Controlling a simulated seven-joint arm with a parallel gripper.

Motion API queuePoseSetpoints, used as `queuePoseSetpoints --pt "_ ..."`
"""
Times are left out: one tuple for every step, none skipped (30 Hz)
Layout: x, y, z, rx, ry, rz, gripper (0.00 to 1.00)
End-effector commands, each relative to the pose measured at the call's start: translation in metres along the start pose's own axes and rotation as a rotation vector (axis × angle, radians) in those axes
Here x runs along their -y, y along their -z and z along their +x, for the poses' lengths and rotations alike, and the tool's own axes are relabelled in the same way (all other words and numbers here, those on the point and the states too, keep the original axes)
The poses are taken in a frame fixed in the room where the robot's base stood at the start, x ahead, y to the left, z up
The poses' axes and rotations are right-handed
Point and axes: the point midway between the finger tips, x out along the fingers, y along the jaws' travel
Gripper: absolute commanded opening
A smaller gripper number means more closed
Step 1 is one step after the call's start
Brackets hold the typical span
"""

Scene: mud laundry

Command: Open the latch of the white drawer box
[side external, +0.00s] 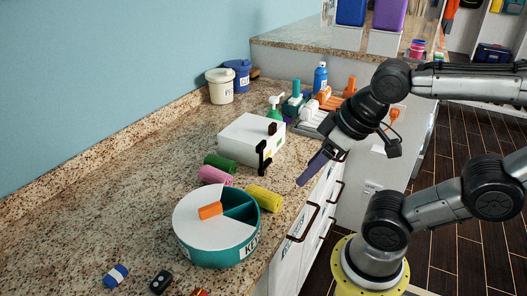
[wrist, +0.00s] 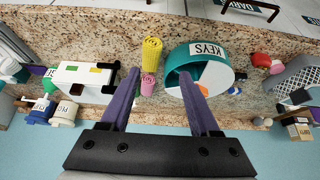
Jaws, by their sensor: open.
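The white drawer box (side external: 247,139) stands on the granite counter, with a black latch (side external: 264,156) and a black knob on its front end. In the wrist view the white drawer box (wrist: 80,76) is at left, its black latch (wrist: 111,77) on the side facing the middle. My gripper (side external: 313,170) is to the right of the box in the side view, apart from it, over the counter's front edge. In the wrist view my gripper (wrist: 157,84) has its two purple fingers spread, with nothing held between them. The latch's exact position is too small to tell.
A teal round KEYS container (side external: 215,250) with a white lid stands nearer the camera. Yellow (side external: 263,198), pink (side external: 215,175) and green (side external: 220,162) rolls lie between it and the box. Bottles and a rack stand behind the box. Counter left of the box is clear.

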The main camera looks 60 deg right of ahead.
Motion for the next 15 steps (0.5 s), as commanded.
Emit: queuePoseSetpoints --pt "0.000 -0.003 0.000 0.015 0.000 -0.014 0.73" --pt "0.000 -0.005 -0.002 0.026 0.001 -0.026 0.79" --pt "0.000 -0.002 -0.008 0.030 0.001 -0.046 0.85" --pt "0.000 0.002 -0.013 0.031 0.001 -0.060 0.85" --pt "0.000 0.007 -0.019 0.037 0.002 -0.076 0.85" --pt "-0.001 0.016 -0.025 0.051 0.001 -0.092 0.85" --pt "-0.002 0.023 -0.030 0.065 -0.001 -0.103 0.85" --pt "-0.004 0.031 -0.035 0.081 -0.002 -0.113 0.85" --pt "-0.006 0.043 -0.041 0.103 -0.005 -0.123 0.85" --pt "-0.009 0.053 -0.044 0.122 -0.007 -0.130 0.85" --pt "-0.011 0.062 -0.048 0.142 -0.008 -0.134 0.85" --pt "-0.015 0.076 -0.051 0.168 -0.010 -0.140 0.85" --pt "-0.019 0.086 -0.052 0.190 -0.011 -0.141 0.85" --pt "-0.023 0.096 -0.053 0.212 -0.011 -0.143 0.85" --pt "-0.029 0.109 -0.054 0.239 -0.012 -0.141 0.85"
